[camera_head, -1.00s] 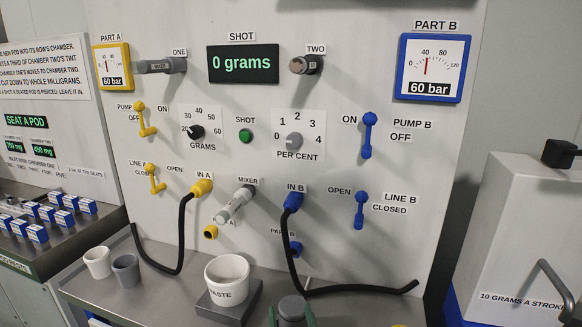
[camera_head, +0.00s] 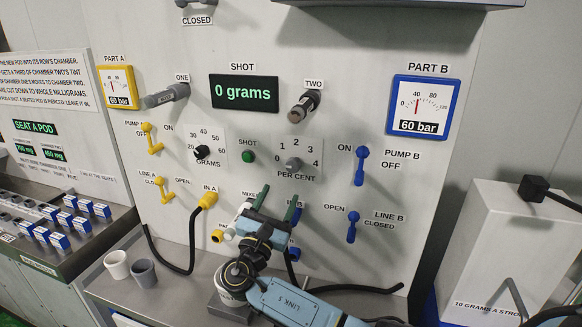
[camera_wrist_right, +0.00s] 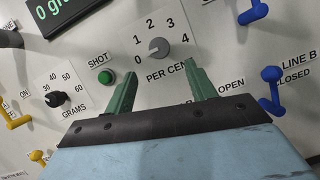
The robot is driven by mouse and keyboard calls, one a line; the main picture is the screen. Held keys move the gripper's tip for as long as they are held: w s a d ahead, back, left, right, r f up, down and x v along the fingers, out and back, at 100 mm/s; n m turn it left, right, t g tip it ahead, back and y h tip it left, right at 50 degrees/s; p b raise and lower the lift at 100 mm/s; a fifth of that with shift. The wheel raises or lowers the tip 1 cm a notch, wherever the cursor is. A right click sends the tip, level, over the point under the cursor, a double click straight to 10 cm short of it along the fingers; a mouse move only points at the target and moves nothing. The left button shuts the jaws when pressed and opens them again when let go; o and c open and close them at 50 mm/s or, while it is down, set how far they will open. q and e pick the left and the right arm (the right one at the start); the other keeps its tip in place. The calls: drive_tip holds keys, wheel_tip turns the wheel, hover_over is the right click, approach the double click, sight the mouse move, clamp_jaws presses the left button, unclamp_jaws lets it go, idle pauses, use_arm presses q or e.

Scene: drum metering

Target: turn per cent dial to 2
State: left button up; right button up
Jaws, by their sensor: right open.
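The per cent dial (camera_head: 293,164) is a small grey knob on the panel with a scale from 0 to 4 around it. Its pointer is too small to read surely in the head view. It also shows in the wrist view (camera_wrist_right: 159,47), just beyond my fingertips. My right gripper (camera_head: 279,194) is open, its two green fingers spread and pointing up at the panel, below the dial in the head view. In the wrist view the fingers (camera_wrist_right: 162,78) are apart with nothing between them, and the knob appears above the gap. My left gripper is not in view.
The green SHOT button (camera_head: 248,156) and the grams dial (camera_head: 201,152) are left of the dial. Handle TWO (camera_head: 305,105) juts out above it. Blue pump B (camera_head: 361,165) and line B (camera_head: 351,227) levers stand right. My arm covers the mixer area.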

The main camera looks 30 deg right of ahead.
sight(292, 169)
drive_tip(key=p+x, duration=0.1)
drive_tip(key=x, duration=0.8)
drive_tip(key=shift+d, duration=0.15)
